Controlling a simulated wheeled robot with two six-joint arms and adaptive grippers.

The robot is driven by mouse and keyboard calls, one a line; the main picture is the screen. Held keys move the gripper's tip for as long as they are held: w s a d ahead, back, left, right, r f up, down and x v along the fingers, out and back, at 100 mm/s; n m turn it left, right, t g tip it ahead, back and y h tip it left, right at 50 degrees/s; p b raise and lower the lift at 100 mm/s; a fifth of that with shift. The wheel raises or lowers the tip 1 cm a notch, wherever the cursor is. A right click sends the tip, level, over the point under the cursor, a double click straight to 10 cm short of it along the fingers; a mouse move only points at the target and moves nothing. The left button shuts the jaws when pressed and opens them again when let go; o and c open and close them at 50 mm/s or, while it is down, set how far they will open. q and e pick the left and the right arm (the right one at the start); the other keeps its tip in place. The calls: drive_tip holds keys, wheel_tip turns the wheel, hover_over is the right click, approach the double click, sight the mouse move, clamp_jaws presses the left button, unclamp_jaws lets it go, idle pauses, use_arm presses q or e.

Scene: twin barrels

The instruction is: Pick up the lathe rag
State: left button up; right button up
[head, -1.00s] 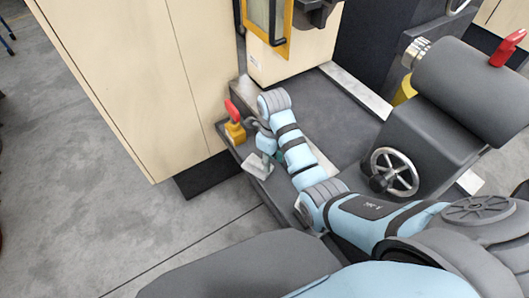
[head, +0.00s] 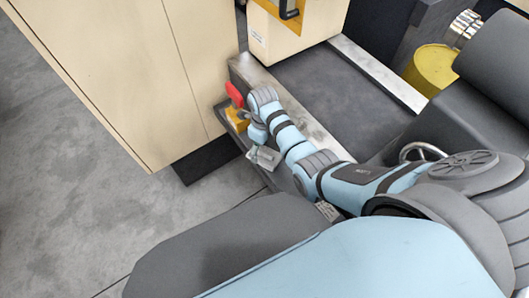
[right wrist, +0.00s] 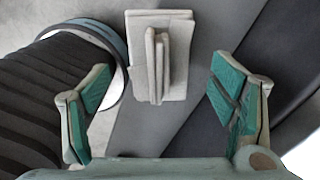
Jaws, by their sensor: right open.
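The lathe rag appears to be the pale grey folded piece (right wrist: 178,28) with a raised fold in its middle, centred ahead of my right gripper in the right wrist view. It also shows as a small pale patch (head: 265,159) in the head view, at the grey ledge's front edge. My right gripper (right wrist: 160,72) is open, with its green-padded fingers on either side of the rag's raised fold and apart from it. In the head view my right gripper (head: 256,150) is small and partly hidden by its wrist. My left gripper is not in view.
A red-handled yellow piece (head: 236,118) is close beside my right wrist. A beige cabinet (head: 130,75) stands at left. The machine's dark tray (head: 330,95) lies beyond my right arm. A handwheel (head: 422,151) and yellow cylinder (head: 433,68) are at right. The floor at left is clear.

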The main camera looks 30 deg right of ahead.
drive_tip(key=f, duration=0.2)
drive_tip(key=shift+w+a+f+b, duration=0.1)
drive_tip(key=shift+w+f+b, duration=0.2)
drive_tip(key=shift+f, duration=0.1)
drive_tip(key=shift+r, duration=0.1)
drive_tip(key=shift+s+r, duration=0.1)
drive_tip(key=shift+s, duration=0.1)
drive_tip(key=shift+s+r, duration=0.1)
drive_tip(key=c, duration=0.7)
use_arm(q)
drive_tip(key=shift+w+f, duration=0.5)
use_arm(e)
clamp_jaws()
